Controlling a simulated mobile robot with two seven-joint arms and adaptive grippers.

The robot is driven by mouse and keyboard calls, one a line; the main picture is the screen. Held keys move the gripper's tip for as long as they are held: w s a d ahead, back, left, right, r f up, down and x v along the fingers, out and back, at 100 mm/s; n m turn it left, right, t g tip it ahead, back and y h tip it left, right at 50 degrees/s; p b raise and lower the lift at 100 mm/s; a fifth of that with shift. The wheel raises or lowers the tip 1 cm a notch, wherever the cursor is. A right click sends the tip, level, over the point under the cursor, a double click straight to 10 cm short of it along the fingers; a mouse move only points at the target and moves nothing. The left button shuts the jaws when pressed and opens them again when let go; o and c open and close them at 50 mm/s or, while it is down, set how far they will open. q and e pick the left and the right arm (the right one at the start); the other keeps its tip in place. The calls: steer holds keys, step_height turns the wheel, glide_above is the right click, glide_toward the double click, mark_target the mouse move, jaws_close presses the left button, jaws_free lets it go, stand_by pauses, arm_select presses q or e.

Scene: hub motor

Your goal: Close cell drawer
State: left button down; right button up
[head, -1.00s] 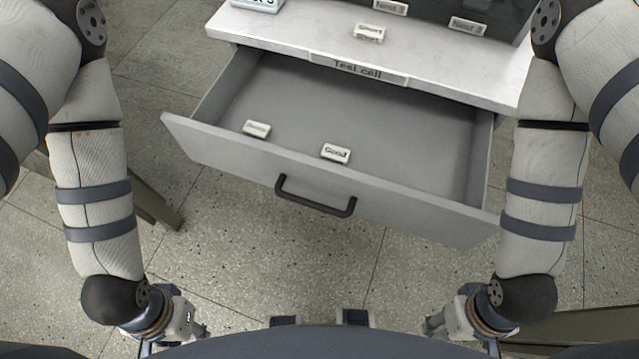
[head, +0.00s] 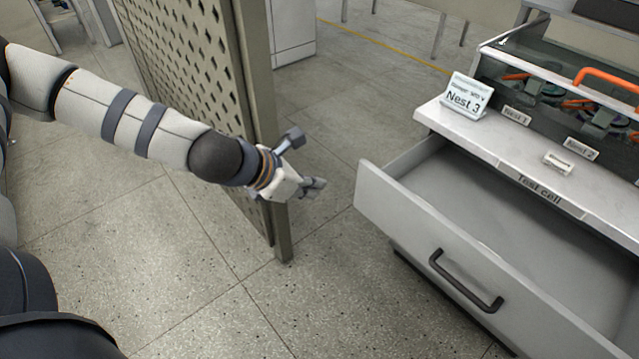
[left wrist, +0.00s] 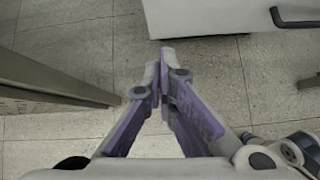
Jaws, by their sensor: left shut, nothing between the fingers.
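The cell drawer (head: 455,265) is a grey drawer pulled well out below the white worktop labelled "Test cell" (head: 540,190). Its dark bar handle (head: 465,281) is on the front panel. My left gripper (head: 318,186) is in the air, left of the drawer's left front corner and apart from it. In the left wrist view, its fingers (left wrist: 163,65) are shut and empty, with the drawer front (left wrist: 195,15) and part of the handle (left wrist: 295,20) beyond them at the top. My right gripper is not in the head view.
A perforated beige partition (head: 195,80) with a post stands close beside my left gripper; its edge (left wrist: 50,75) shows at left in the wrist view. A "Nest 3" sign (head: 465,97) stands on the worktop. The floor before the drawer is clear.

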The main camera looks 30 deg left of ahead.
arm_select(q)
steer(key=a+n, duration=0.1)
steer(key=b, duration=0.3)
glide_toward(360, 180)
step_height(360, 180, down, 4)
steer(key=w, duration=0.2)
steer(key=shift+w+d+r, duration=0.2)
steer(key=shift+w+d, duration=0.3)
steer(key=shift+d, duration=0.05)
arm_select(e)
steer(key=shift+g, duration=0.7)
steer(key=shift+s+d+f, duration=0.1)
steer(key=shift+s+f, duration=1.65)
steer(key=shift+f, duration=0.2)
